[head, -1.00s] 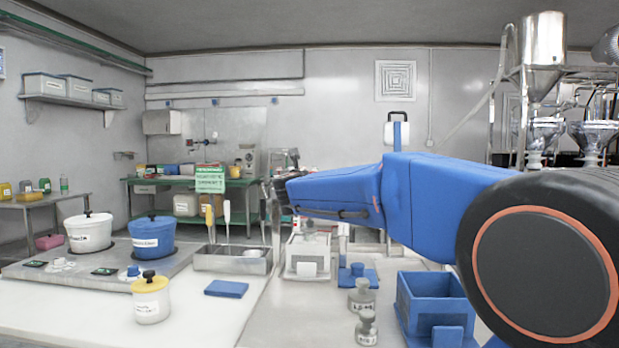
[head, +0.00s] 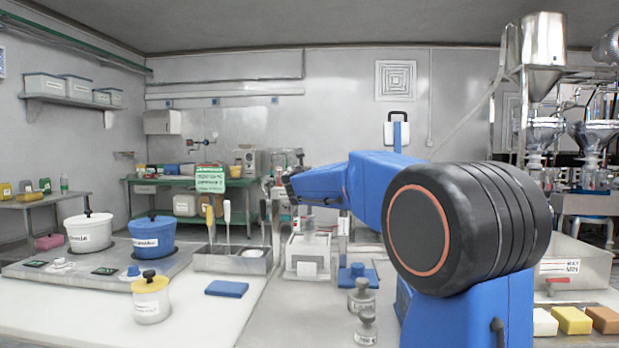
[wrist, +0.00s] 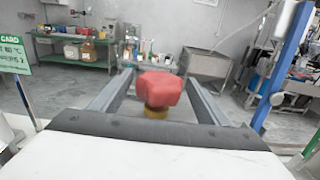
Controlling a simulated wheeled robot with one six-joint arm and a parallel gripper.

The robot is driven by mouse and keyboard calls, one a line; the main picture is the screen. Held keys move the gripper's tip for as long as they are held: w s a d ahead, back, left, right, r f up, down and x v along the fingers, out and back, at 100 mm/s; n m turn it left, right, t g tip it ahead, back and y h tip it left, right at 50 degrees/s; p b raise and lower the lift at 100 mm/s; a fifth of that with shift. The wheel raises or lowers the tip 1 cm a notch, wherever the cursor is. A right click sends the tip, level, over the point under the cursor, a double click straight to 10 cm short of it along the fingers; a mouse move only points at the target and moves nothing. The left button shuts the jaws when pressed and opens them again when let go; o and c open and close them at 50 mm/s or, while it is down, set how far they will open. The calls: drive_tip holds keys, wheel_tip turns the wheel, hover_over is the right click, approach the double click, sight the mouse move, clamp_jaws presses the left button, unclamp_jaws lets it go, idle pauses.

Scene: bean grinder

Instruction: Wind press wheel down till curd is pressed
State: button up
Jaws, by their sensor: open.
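A red lobed knob (wrist: 158,88) on a yellowish base, likely the press wheel, shows blurred in the wrist view. It lies between the two grey fingers of my gripper (wrist: 158,76), which stand apart on either side of it. I cannot tell whether they touch it. In the head view my gripper (head: 281,191) is a small dark shape above the steel bench. A white box-shaped mould (head: 306,258) with a grey piece on top stands below and right of it. The wheel is not clear in the head view, and no curd is visible.
A steel tray (head: 225,263) with upright tools and a blue pad (head: 227,288) are on the left.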

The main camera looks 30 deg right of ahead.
drive_tip(key=shift+c, duration=0.4)
drive_tip(key=c, duration=1)
drive_tip(key=shift+m+g+h, duration=0.3)
drive_tip(key=shift+h, duration=0.1)
drive_tip(key=m+g+h, duration=0.2)
drive_tip(key=g+h, duration=0.1)
drive_tip(key=shift+w+a+m, duration=0.1)
drive_tip(key=shift+w+m, duration=0.05)
drive_tip(key=shift+m, duration=0.25)
drive_tip(key=shift+m+g+h, duration=0.8)
drive_tip(key=shift+m+g, duration=0.2)
drive_tip(key=shift+g, duration=0.4)
drive_tip(key=shift+m+g+h, duration=0.8)
drive_tip(key=shift+m+g, duration=0.2)
drive_tip(key=shift+g, duration=0.4)
